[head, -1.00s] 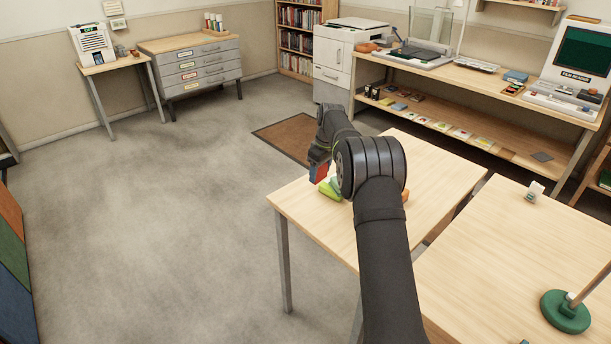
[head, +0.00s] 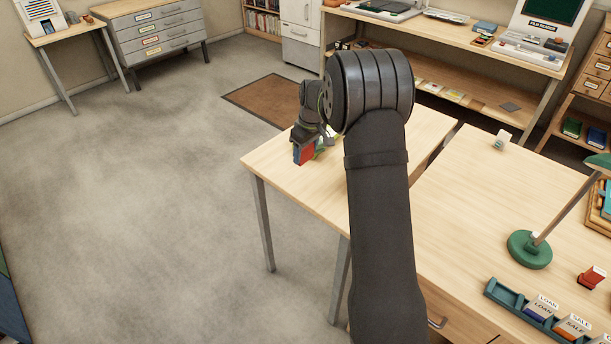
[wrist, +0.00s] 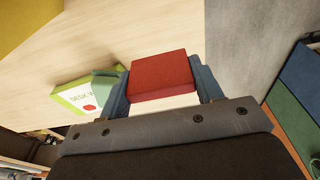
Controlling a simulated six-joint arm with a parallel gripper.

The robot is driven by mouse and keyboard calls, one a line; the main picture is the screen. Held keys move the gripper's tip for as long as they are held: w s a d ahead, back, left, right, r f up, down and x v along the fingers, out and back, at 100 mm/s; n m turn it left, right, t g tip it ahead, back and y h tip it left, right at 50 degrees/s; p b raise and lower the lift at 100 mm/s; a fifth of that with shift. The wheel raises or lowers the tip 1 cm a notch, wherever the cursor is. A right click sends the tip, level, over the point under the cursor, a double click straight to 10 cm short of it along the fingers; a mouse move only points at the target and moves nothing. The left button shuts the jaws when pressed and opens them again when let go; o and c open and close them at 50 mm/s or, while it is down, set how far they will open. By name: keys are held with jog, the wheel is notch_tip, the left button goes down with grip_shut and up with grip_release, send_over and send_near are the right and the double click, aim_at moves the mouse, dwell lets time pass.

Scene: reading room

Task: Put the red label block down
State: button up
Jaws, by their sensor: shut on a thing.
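In the head view the block (head: 303,155) is near the left edge of the light wooden table (head: 270,170). I cannot tell whether it touches the tabletop. My arm hides part of the table.
Grey floor (wrist: 244,45) lies to the right. A second table (head: 465,215) bears a green lamp base (head: 529,250) and a teal tray (head: 505,296).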

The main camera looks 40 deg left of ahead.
notch_tip(320, 180, down, 8)
jog(key=shift+f, duration=0.1)
dwell(0.4)
jog(key=o, duration=1)
jog(key=shift+f, duration=0.1)
jog(key=shift+c, duration=0.2)
notch_tip(320, 180, up, 12)
jog(key=d, duration=0.1)
jog(key=shift+d, duration=0.4)
